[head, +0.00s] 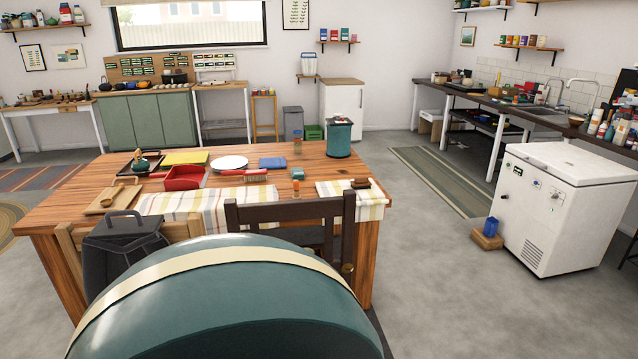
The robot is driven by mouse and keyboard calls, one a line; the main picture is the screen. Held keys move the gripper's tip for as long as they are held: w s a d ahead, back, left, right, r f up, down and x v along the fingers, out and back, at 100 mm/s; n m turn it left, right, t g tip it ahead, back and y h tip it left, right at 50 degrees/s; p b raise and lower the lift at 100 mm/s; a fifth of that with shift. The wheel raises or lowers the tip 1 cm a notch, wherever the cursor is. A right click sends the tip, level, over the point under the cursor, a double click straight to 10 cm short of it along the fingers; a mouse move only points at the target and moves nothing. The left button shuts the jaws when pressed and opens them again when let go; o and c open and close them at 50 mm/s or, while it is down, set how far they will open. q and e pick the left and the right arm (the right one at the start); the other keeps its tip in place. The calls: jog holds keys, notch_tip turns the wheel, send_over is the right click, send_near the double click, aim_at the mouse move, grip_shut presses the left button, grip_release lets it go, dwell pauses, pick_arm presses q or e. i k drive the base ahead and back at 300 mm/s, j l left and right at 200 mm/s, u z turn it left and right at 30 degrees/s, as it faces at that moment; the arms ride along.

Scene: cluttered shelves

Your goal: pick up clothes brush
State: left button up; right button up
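A wooden table (330,170) stands in front of me in the head view. A low dark brown piece (360,183), possibly a clothes brush, lies on the striped cloth near the table's right front corner. A longer brush-like piece with a red part and a pale part (245,176) lies near the table's middle, to the right of a red tray. Both are too small for me to tell which is the clothes brush. Neither of my grippers is in view.
A dark chair (290,222) stands at the table's front, with a dark lidded bin (124,238) to its left. The red tray (184,177), a white plate (229,162) and a teal canister (340,140) crowd the tabletop. Open floor (440,250) lies between table and white chest freezer (562,208).

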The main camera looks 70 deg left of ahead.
aim_at(362, 182)
jog(key=u, duration=3)
jog(key=i+l, duration=0.15)
jog(key=l, duration=0.15)
jog(key=i+l+u, duration=0.1)
jog(key=l, duration=0.25)
jog(key=i+l, duration=0.15)
jog(key=l, duration=0.2)
jog(key=i+l+u, duration=0.1)
jog(key=l, duration=0.2)
jog(key=i+l+u, duration=0.15)
jog(key=l, duration=0.25)
jog(key=i+l+u, duration=0.1)
jog(key=l, duration=0.35)
jog(key=i+l+u, duration=0.15)
jog(key=l, duration=0.3)
jog(key=i+l+u, duration=0.15)
jog(key=l, duration=0.25)
jog(key=l+u, duration=0.1)
jog(key=l, duration=0.4)
